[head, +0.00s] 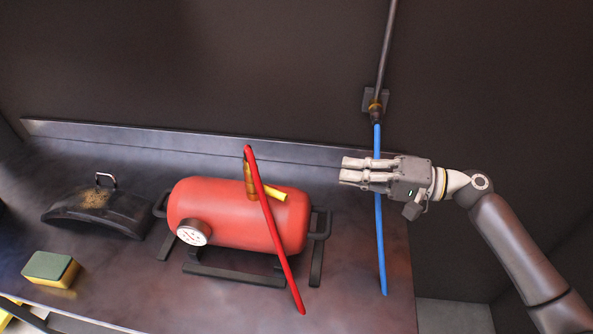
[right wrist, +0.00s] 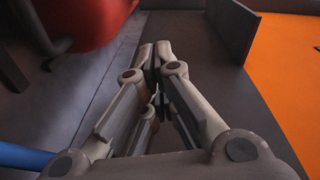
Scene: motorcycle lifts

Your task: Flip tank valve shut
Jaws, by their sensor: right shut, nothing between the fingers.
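A red tank (head: 215,212) lies on its side in a dark frame on the bench; its red end also shows at the top left of the right wrist view (right wrist: 90,20). A brass valve (head: 250,180) stands on its top, with a yellow lever (head: 272,191) pointing right and slightly down. A red hose (head: 270,215) comes from the valve top, runs down across the tank and partly hides the valve and lever. My right gripper (head: 343,170) is shut and empty, to the right of the lever and apart from it; its closed fingertips also show in the right wrist view (right wrist: 156,50). My left gripper is not in view.
A blue hose (head: 380,250) hangs from a wall pipe fitting (head: 376,105), passing behind my right gripper. A round gauge (head: 193,232) is on the tank's front. A black curved part with a handle (head: 98,208) and a sponge (head: 50,268) lie to the left.

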